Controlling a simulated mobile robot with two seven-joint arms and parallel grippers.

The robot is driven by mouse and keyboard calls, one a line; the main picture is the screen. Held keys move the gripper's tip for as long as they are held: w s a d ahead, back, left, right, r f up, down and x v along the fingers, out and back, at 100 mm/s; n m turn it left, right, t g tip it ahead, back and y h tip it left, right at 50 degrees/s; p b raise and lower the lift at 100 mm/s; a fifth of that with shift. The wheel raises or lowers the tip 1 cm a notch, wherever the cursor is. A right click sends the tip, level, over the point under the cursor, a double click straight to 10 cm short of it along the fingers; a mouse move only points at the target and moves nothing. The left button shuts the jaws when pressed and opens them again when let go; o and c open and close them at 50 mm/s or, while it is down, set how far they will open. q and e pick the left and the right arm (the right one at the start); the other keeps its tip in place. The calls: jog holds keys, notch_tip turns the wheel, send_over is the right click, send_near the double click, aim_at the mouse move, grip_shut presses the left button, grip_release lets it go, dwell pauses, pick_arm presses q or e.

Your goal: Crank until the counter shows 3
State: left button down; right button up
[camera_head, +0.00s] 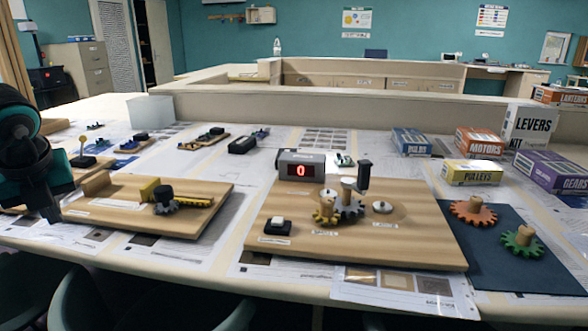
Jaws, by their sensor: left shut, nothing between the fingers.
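The counter (300,168) is a grey box at the back of the middle wooden board (290,250). Its red display reads 0. In front of it a yellow gear (325,215) and a dark grey gear (348,209) stand side by side on posts. A black upright crank handle (364,174) rises just right of the dark gear, at the back right of the gear group. My left gripper (50,213) is shut and empty at the far left, beside the left board's edge and far from the crank. My right gripper is not in view.
A white-topped push button (277,223) sits at the board's front left. A left board (150,212) holds a rack and gear. A dark blue mat (500,268) carries a red-orange gear (473,211) and a green gear (522,241). Kit boxes, including a yellow one (470,173), stand behind.

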pick_arm(q)
jog(key=shift+d, duration=0.1)
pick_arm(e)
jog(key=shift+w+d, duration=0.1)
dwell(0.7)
